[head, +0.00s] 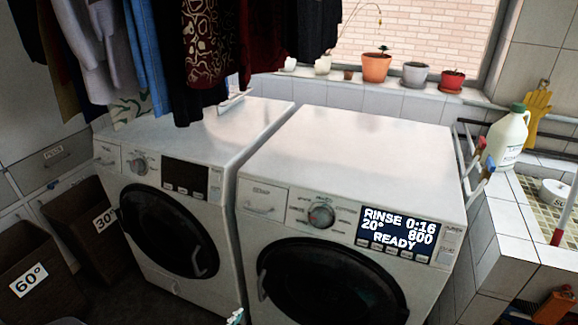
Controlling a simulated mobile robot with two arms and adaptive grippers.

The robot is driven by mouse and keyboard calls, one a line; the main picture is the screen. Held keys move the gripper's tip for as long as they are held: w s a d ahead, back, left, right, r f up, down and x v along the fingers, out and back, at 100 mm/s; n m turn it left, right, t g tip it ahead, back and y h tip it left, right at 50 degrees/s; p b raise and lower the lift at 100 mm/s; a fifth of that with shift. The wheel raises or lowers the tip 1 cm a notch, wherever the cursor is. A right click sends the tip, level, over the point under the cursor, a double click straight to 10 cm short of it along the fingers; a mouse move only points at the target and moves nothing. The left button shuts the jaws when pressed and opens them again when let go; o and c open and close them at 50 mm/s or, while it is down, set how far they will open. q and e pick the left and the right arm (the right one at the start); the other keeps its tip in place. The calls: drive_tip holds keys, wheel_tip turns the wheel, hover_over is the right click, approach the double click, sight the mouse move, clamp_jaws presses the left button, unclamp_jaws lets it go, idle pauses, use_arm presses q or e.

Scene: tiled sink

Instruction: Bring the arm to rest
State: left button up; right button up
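Neither of my grippers can be made out in the head view, and no arm is clearly seen. The right washing machine (350,150) has a lit display (397,234) reading RINSE 0:16, 20°, 800, READY. Its round dark door (330,285) is shut, and the lower part is cut off by the frame. The left washing machine (195,135) stands beside it with a dark display (186,177) and a shut door (160,230). A small pale item (236,316) shows at the bottom edge, too cut off to identify.
Clothes (205,45) hang over the left machine. Bins marked 60° (28,280) and 30° (105,218) stand at left. Potted plants (376,67) line the sill. A white jug (505,140) stands by the tiled sink at right. The right machine's top is clear.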

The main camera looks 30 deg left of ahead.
use_arm(q)
drive_tip(key=s+d+f+g+h, duration=0.1)
drive_tip(key=s+d+f+g, duration=0.2)
drive_tip(key=s+f, duration=0.45)
drive_tip(key=s+d+f+g, duration=0.2)
drive_tip(key=s+f+g, duration=0.15)
drive_tip(key=f, duration=0.75)
drive_tip(key=s+d+f+g, duration=0.1)
drive_tip(key=s+f+g, duration=0.1)
drive_tip(key=s, duration=0.4)
drive_tip(key=s+d+f+g, duration=0.2)
drive_tip(key=s+f, duration=0.3)
drive_tip(key=s, duration=0.2)
drive_tip(key=s+d+f+m+g, duration=0.1)
drive_tip(key=s+d+f+g, duration=0.1)
drive_tip(key=s, duration=0.5)
drive_tip(key=shift+d+f, duration=0.2)
drive_tip(key=shift+f, duration=0.5)
